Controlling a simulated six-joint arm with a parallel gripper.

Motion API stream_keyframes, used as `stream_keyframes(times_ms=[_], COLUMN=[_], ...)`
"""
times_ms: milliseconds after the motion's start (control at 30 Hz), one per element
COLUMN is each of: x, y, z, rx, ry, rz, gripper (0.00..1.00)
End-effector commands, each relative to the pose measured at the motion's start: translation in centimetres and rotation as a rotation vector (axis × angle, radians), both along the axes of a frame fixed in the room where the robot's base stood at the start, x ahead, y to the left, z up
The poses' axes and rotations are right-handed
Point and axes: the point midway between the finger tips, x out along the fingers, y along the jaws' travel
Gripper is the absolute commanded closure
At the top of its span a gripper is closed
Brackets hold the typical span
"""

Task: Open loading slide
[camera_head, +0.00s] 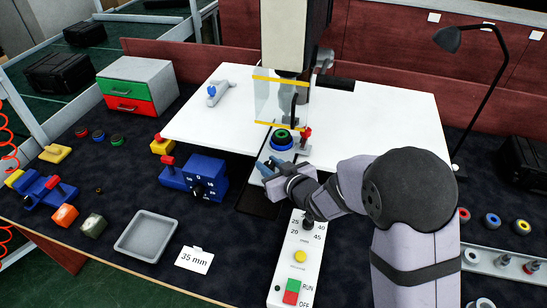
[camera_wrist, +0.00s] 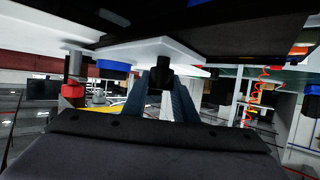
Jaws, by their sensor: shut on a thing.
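The loading slide is a pale plate (camera_head: 291,155) at the front of the white machine table, below the yellow-edged clear guard (camera_head: 278,100). A round part with blue and green rings (camera_head: 282,138) sits on it, with a red-handled clamp (camera_head: 305,136) at its right. My gripper (camera_head: 268,167) is at the slide's front edge. In the wrist view my gripper (camera_wrist: 167,92) has its two blue-grey fingers shut on a small black knob (camera_wrist: 160,73), just under a pale plate (camera_wrist: 150,50). The knob is hidden by my fingers in the head view.
A dark track (camera_head: 258,203) runs in front of the slide. A blue dial block (camera_head: 196,178) stands left of it. A control panel (camera_head: 298,262) lies right of the track. A grey tray (camera_head: 149,236) and a "35 mm" card (camera_head: 194,260) lie front left.

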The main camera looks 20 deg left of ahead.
Motion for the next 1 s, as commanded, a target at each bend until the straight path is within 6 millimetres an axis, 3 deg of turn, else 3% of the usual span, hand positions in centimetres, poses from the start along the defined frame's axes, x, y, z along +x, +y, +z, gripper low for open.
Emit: stream_keyframes(times_ms=[200,500,1000], x=[-5.2,-9.9,-11.0], y=[0.1,0.0,0.0], z=[-0.3,-0.2,-0.1], rx=[0.0,-0.001,-0.003], ry=[0.0,0.002,0.001], rz=[0.004,0.003,0.0], gripper=[1.0,1.0,1.0])
